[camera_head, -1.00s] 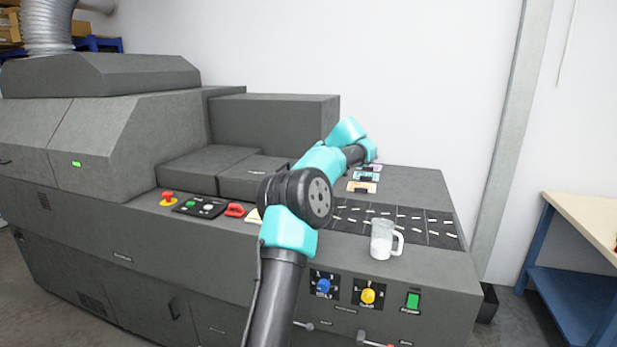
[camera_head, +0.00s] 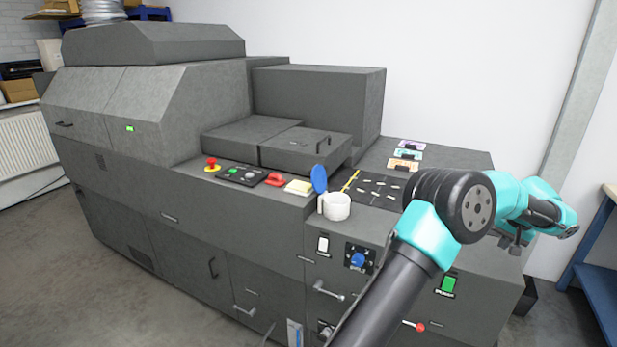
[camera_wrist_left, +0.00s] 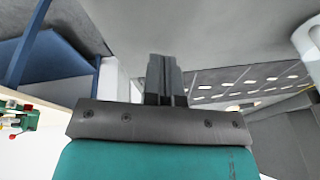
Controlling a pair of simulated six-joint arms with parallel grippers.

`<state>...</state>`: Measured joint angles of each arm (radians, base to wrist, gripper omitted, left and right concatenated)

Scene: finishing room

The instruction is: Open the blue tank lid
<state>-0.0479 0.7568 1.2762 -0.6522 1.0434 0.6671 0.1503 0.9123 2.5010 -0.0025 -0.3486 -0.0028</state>
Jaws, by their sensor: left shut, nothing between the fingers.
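The tank is a small white round pot (camera_head: 337,207) at the machine's front edge. Its blue lid (camera_head: 320,179) stands raised and tilted up at the pot's left rim, so the pot's top is uncovered. My left arm comes in from the bottom of the head view and bends right, well to the right of the tank. In the left wrist view my left gripper (camera_wrist_left: 164,62) has its fingers together, with nothing between them. My right gripper is in neither view.
The grey machine fills the middle, with a red mushroom button (camera_head: 212,164), a red handle (camera_head: 275,180), a blue dial (camera_head: 358,260) and a slotted black panel (camera_head: 375,188). A blue-framed table (camera_head: 597,235) stands at the right. My arm covers part of the machine's front.

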